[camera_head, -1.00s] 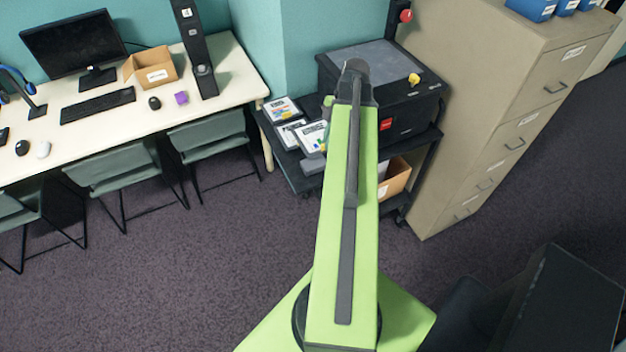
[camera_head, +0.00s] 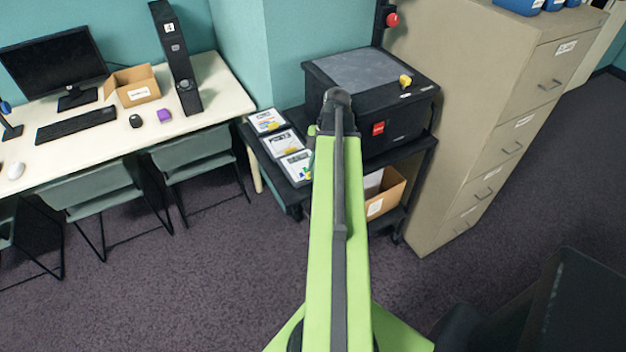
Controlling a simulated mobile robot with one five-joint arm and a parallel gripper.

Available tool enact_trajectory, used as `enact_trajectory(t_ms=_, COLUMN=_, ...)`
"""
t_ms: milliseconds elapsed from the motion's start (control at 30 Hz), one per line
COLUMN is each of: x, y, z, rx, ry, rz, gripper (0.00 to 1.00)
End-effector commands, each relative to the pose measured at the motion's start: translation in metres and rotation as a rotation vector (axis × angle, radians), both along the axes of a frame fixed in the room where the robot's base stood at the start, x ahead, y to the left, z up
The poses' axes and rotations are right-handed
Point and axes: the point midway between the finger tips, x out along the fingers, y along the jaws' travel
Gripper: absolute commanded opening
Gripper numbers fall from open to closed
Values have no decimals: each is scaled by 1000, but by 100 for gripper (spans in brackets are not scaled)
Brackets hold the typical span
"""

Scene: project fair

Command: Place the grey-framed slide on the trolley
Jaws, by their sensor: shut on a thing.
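The black trolley (camera_head: 264,153) stands against the teal wall, its middle partly covered by my green arm. Three flat, slide-like items lie in a row on its left end: a back one (camera_head: 267,121), a middle one (camera_head: 284,143) and a front one (camera_head: 296,167). They show pale faces with coloured prints. I cannot tell whether any has a grey frame. My arm reaches up over the trolley. My gripper is hidden behind the arm, and so is anything in it.
A black machine (camera_head: 400,125) with a grey top fills the trolley's right part. A cardboard box (camera_head: 385,195) sits on the lower shelf. A beige filing cabinet (camera_head: 440,190) stands close on the right. A white desk (camera_head: 215,85) and chairs (camera_head: 190,150) are on the left.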

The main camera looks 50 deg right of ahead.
Motion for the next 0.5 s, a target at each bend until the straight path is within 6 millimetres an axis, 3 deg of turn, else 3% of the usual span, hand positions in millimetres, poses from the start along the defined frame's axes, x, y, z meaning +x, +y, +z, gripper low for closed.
enact_trajectory(t_ms=33, x=0, y=0, z=-16, rx=0, ry=0, rz=0, gripper=0)
enact_trajectory(t_ms=133, x=0, y=0, z=-32, rx=0, ry=0, rz=0, gripper=0)
enact_trajectory(t_ms=500, x=0, y=0, z=-33, rx=0, ry=0, rz=1, gripper=0)
